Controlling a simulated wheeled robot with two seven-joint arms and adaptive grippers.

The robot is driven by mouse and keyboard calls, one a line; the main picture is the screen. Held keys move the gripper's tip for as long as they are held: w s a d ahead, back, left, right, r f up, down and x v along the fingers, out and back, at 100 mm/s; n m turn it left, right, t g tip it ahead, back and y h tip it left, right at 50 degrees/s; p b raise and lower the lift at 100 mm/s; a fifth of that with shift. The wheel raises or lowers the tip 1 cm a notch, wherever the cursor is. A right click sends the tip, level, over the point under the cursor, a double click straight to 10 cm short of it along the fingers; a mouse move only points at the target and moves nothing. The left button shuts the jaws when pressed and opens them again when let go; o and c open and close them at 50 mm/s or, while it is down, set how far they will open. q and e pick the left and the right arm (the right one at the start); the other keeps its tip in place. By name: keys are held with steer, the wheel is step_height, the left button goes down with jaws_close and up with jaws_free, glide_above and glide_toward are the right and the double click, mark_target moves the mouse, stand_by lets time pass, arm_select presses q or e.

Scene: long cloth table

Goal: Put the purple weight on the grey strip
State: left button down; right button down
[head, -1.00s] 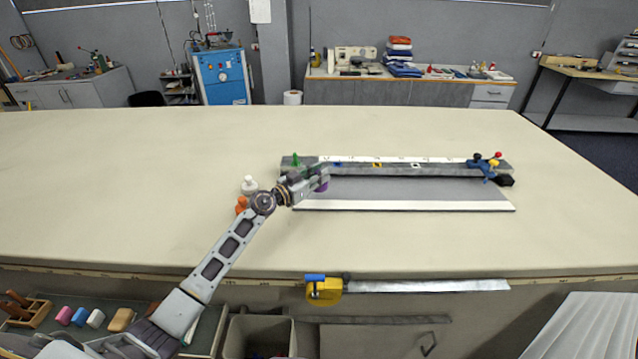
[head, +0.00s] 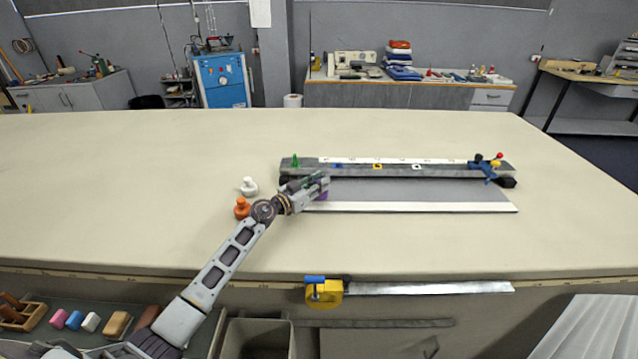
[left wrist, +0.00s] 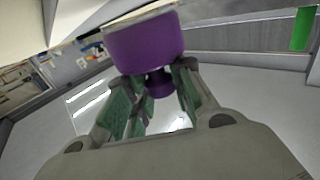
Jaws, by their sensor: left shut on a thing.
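My left gripper (head: 318,184) is shut on the purple weight (head: 321,195), at the left end of the grey strip (head: 410,190). In the left wrist view the purple weight (left wrist: 145,45) shows large, its narrow neck between the fingers (left wrist: 155,95). In the head view most of the weight is hidden behind the gripper. I cannot tell whether its base touches the strip. The grey strip lies flat on the table, with a white band along its near edge. My right gripper is not in view.
A white weight (head: 248,186) and an orange weight (head: 242,207) stand left of the strip, close to my left arm. A long grey rail (head: 440,170) with a green knob (head: 295,161) and a blue clamp (head: 487,168) runs behind the strip. A yellow tape measure (head: 324,292) sits at the front edge.

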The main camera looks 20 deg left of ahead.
arm_select(q)
steer(key=shift+f, duration=0.25)
steer(key=shift+f, duration=0.1)
stand_by(0.3)
steer(key=c, duration=1.3)
jaws_free()
steer(key=shift+s+f, duration=0.1)
steer(key=shift+f, duration=0.1)
steer(key=shift+o, duration=0.2)
steer(key=shift+f, duration=0.1)
steer(key=shift+d, duration=0.1)
steer(key=shift+r, duration=0.55)
steer(key=v, duration=0.2)
steer(key=shift+s+a+r, duration=0.2)
steer(key=shift+p+v, duration=0.6)
steer(key=shift+v, duration=4.15)
